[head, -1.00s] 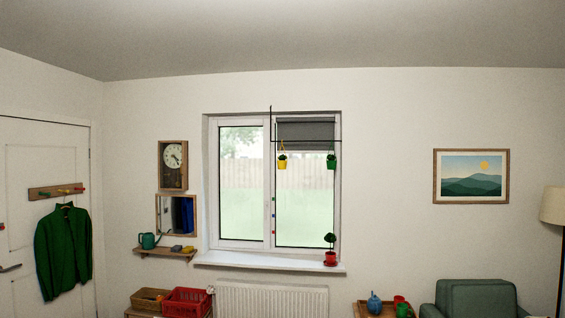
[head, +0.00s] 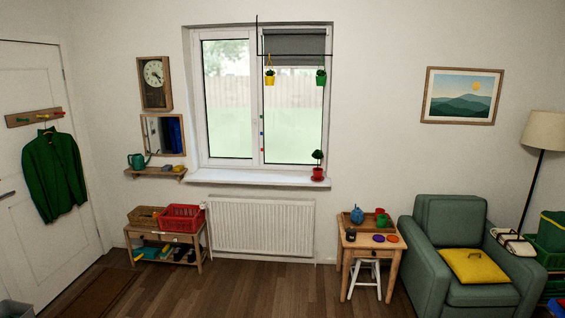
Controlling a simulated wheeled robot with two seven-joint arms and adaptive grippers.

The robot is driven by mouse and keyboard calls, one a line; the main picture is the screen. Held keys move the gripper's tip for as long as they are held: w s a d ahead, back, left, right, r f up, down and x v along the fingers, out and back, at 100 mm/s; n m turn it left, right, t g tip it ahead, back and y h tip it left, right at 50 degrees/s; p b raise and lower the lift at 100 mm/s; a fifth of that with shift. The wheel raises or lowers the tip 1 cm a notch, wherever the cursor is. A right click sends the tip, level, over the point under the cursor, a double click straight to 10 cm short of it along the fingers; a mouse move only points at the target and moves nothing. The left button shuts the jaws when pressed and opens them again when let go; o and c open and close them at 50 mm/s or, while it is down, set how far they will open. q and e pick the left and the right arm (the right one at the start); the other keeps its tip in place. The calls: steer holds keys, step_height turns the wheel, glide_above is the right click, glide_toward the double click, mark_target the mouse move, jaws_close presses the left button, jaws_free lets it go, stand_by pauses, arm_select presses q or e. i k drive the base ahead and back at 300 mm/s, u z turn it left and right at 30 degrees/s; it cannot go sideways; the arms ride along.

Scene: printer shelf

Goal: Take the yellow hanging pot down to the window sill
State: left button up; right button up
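The white window sill (head: 250,178) runs below the window. A red pot with a small tree (head: 317,173) stands at its right end, and the rest of the sill looks bare. Neither of my grippers shows in the head view.
A radiator (head: 262,226) is under the sill. A bench with a red crate (head: 182,217) stands left of it, and a small wooden table (head: 362,244) stands right of it, beside a green armchair (head: 470,255). The wooden floor (head: 255,290) in front of the radiator is clear.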

mark_target(270, 79)
steer(key=u, duration=0.35)
steer(key=i, duration=1.7)
steer(key=u, duration=0.35)
steer(key=i, duration=2.15)
steer(key=z, duration=0.45)
steer(key=i, duration=1.5)
steer(key=z, duration=0.4)
